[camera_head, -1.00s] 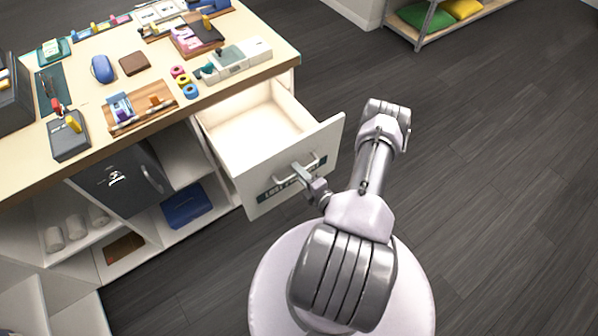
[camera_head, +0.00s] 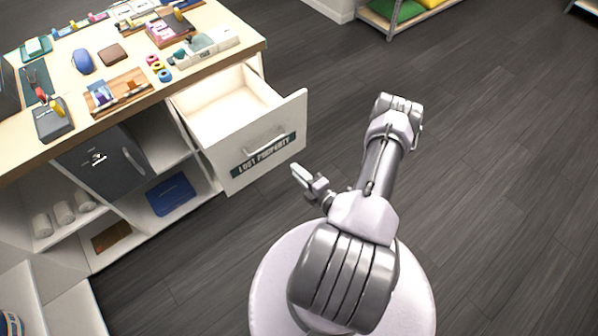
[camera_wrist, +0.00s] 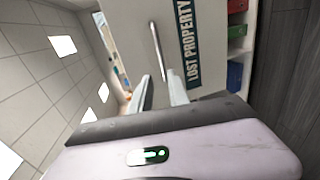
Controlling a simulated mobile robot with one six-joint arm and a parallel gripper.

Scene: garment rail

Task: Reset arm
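The white drawer (camera_head: 232,165), labelled LOST PROPERTY, stands pulled out from the counter. Its inside looks empty. Its bar handle (camera_head: 265,147) is free, with my gripper (camera_head: 298,172) a short way to the right of the drawer front and apart from it. In the wrist view the handle (camera_wrist: 155,48) and the label (camera_wrist: 188,45) are straight ahead of my gripper (camera_wrist: 159,90). Its two fingers are apart with nothing between them.
The counter top (camera_head: 195,84) carries a blue mouse (camera_head: 82,61), tape rolls (camera_head: 158,68) and trays. A dark safe (camera_head: 100,170) and shelves are below. A rack (camera_head: 390,20) with cushions stands at the back. The floor (camera_head: 500,170) to the right is clear.

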